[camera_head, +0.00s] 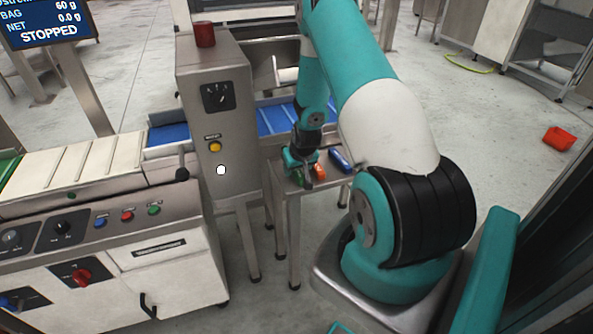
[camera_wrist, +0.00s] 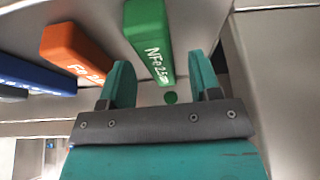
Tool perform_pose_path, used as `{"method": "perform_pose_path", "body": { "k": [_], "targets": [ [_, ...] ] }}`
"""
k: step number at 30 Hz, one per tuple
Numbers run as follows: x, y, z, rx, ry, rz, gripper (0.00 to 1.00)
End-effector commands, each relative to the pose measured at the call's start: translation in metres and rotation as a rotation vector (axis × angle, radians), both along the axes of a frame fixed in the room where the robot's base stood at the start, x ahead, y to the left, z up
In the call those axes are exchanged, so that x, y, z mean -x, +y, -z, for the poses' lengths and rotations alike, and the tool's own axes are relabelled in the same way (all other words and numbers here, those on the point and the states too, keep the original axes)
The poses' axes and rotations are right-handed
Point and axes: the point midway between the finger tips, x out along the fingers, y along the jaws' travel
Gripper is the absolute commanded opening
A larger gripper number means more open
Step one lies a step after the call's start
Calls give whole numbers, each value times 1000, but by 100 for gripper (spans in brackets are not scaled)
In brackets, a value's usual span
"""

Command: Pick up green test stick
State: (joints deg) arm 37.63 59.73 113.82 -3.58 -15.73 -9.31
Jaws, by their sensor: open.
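The green test stick (camera_wrist: 149,38) is a green bar with white lettering "NFe 2.5". In the wrist view it lies on a small metal table, between the lines of my two open fingers and ahead of them, nearer the left finger. My gripper (camera_wrist: 163,82) is open, with nothing between its teal fingers. In the head view my gripper (camera_head: 306,176) is low over the left part of the small table (camera_head: 293,192). There the green stick is mostly hidden by the gripper and hard to make out.
An orange stick (camera_wrist: 74,50) lies left of the green one, and a blue stick (camera_wrist: 35,75) lies further left. A steel cabinet (camera_head: 220,125) stands close left of the table. A conveyor with a blue belt (camera_head: 275,118) runs behind it. A red bin (camera_head: 558,139) is on the floor at right.

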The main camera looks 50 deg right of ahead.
Motion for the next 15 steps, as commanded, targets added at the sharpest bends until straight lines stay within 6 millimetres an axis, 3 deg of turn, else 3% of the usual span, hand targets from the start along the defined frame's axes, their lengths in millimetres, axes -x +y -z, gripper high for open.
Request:
{"method": "perform_pose_path", "body": {
  "k": [9,15],
  "targets": [
    [-2,-1,6,0,-1,0,55],
    [-2,-1,6,0,-1,0,9]
  ]
}}
